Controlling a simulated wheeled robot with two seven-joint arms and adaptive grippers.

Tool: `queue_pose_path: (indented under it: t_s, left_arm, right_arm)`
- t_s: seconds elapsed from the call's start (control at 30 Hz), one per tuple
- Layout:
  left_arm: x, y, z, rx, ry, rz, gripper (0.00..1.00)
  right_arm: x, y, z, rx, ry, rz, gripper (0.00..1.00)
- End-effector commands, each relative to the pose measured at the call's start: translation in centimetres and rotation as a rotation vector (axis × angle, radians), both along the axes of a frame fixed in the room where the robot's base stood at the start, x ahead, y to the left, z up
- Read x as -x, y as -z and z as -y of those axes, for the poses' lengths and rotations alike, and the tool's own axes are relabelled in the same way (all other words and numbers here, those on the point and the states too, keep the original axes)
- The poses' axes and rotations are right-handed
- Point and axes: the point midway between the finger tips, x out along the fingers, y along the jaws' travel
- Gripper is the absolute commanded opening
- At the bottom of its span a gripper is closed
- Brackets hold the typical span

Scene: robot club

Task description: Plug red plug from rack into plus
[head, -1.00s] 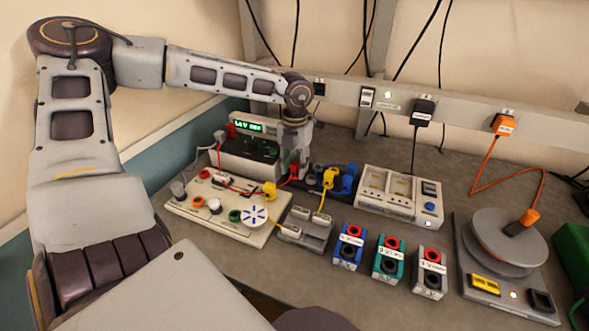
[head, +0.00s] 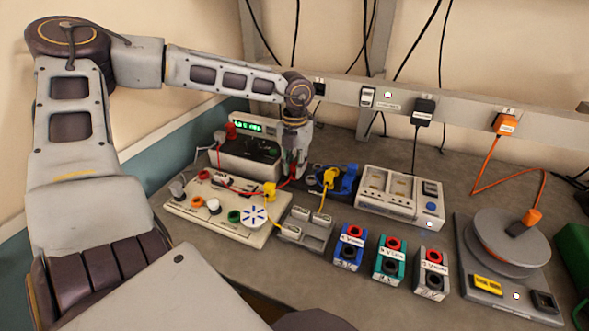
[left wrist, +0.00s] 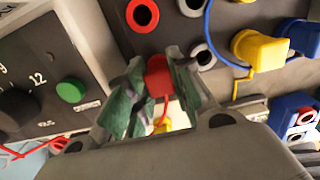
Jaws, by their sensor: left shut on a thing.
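My left gripper (head: 292,178) is shut on the red plug (left wrist: 158,78), which shows between its green-grey fingers in the left wrist view. A thin red lead (head: 240,190) runs from the plug across the cream board. The dark rack (head: 313,180) lies beside the gripper, with yellow (head: 330,177) and blue (head: 349,182) plugs on it. The left wrist view shows its red-ringed socket (left wrist: 142,14) and grey-ringed sockets (left wrist: 201,56), apart from the red plug. I cannot tell which socket is plus. My right gripper is not in view.
The black power supply (head: 238,162) with a green display stands left of the gripper. The cream board (head: 205,222) lies in front. A grey-white charger unit (head: 398,203) and several coloured terminal blocks (head: 390,260) stand to the right.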

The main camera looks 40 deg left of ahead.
Motion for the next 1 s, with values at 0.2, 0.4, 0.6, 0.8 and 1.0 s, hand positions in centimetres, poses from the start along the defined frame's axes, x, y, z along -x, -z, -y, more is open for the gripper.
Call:
queue_pose_path:
  t_s: [0.2,0.4,0.6,0.8,1.0]
  left_arm:
    - [0.00,0.00,0.00,0.000,0.000,0.000,0.20]
    - [0.00,0.00,0.00,0.000,0.000,0.000,0.00]
    - [-0.01,-0.11,0.00,0.000,0.000,0.000,0.00]
    - [-0.02,-0.37,0.00,0.000,0.000,0.001,0.00]
    - [-0.03,-0.62,0.00,0.000,0.000,0.001,0.00]
  right_arm:
    - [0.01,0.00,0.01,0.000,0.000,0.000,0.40]
    - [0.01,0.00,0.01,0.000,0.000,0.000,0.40]
    - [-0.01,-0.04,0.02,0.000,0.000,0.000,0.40]
    - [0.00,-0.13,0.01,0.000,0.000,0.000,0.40]
    - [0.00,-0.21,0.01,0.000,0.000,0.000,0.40]
